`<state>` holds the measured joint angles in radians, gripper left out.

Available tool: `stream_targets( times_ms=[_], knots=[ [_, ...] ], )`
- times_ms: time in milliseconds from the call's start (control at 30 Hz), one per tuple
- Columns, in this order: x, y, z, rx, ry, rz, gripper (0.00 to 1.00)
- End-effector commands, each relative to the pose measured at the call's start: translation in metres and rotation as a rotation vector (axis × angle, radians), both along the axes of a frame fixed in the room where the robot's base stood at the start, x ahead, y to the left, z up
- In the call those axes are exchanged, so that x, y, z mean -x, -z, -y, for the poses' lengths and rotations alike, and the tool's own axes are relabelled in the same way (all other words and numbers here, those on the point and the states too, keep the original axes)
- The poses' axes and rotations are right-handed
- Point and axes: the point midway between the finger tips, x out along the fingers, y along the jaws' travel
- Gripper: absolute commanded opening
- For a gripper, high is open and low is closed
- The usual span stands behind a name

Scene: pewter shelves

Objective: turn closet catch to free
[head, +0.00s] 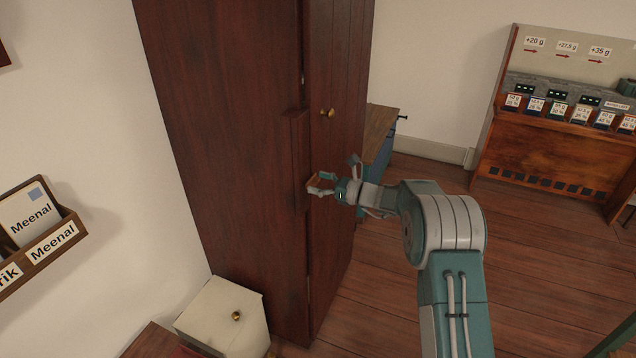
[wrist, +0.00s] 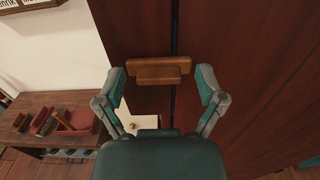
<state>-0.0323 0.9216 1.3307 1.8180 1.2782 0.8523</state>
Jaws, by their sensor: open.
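The closet (head: 235,120) is tall, dark reddish-brown wood, with a vertical gap between its two panels. The closet catch (wrist: 158,65) is a lighter brown wooden bar with a raised block on it. In the wrist view it lies roughly level across the gap. In the head view the catch (head: 312,183) is small and partly hidden by my gripper (head: 320,183). My gripper, also in the wrist view (wrist: 161,82), is open, with one finger on each side of the block. I cannot tell whether either finger touches the catch.
A brass knob (head: 327,113) sits on the closet door above my gripper. A white cabinet (head: 225,315) stands at the closet's foot. A small table (head: 380,135) stands behind the closet at right. A wooden letter rack (head: 45,245) hangs on the left wall.

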Motion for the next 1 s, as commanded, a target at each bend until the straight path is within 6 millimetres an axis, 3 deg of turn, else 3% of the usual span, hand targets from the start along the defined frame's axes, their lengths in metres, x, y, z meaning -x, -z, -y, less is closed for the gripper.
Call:
stream_targets(
  times_ms=[133, 300, 333, 733, 1000],
  knots=[
    [0.0000, 0.0002, 0.0001, 0.000, 0.000, 0.000, 0.89],
    [0.0001, 0.0003, -0.0001, 0.000, 0.000, 0.000, 0.13],
    [-0.0001, 0.0003, -0.0002, 0.000, 0.001, 0.000, 0.06],
    [-0.0016, -0.0001, -0.0005, 0.010, 0.003, 0.030, 0.07],
    [-0.0016, -0.0007, -0.0009, 0.062, 0.004, 0.173, 0.07]
  ],
)
